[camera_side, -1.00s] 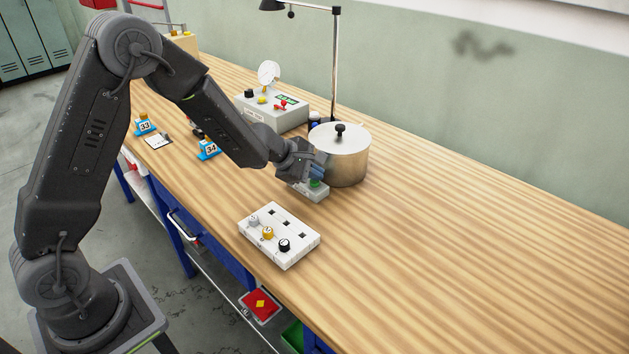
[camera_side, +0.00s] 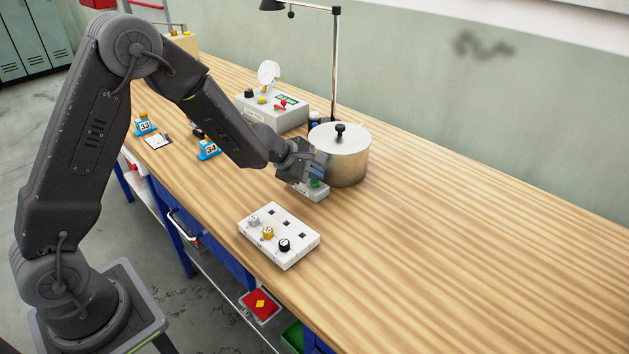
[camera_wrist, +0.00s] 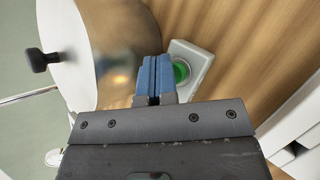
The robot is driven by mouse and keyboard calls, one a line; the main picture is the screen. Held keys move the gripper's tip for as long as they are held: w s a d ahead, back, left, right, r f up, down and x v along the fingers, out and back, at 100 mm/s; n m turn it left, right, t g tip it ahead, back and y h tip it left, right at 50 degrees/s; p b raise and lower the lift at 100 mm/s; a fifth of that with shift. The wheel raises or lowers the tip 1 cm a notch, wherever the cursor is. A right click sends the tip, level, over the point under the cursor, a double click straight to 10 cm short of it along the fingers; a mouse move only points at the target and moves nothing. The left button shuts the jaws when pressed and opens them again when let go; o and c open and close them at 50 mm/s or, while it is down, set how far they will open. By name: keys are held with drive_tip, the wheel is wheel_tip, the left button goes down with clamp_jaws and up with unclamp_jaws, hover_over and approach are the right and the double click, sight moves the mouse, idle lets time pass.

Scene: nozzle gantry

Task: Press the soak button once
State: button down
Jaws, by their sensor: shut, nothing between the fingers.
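The soak button is a green round button (camera_side: 315,183) on a small pale grey box (camera_side: 318,194) beside the metal pot. In the wrist view the green button (camera_wrist: 181,72) shows just right of my fingertips, partly covered by them, on its pale box (camera_wrist: 205,62). My gripper (camera_side: 318,172) is shut and empty, its blue fingers close together at the button. The fingers also show in the wrist view (camera_wrist: 155,75). I cannot tell whether the fingertips touch the button.
A metal pot (camera_side: 346,165) with a black knob stands right behind my gripper, very close. A white block (camera_side: 279,236) with several knobs and square holes lies nearer. A grey control box (camera_side: 272,112) with a gauge stands behind. The right of the table is clear.

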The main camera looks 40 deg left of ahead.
sight(314, 183)
drive_tip(key=shift+r, duration=0.6)
drive_tip(key=shift+r, duration=0.1)
drive_tip(key=shift+r, duration=2.4)
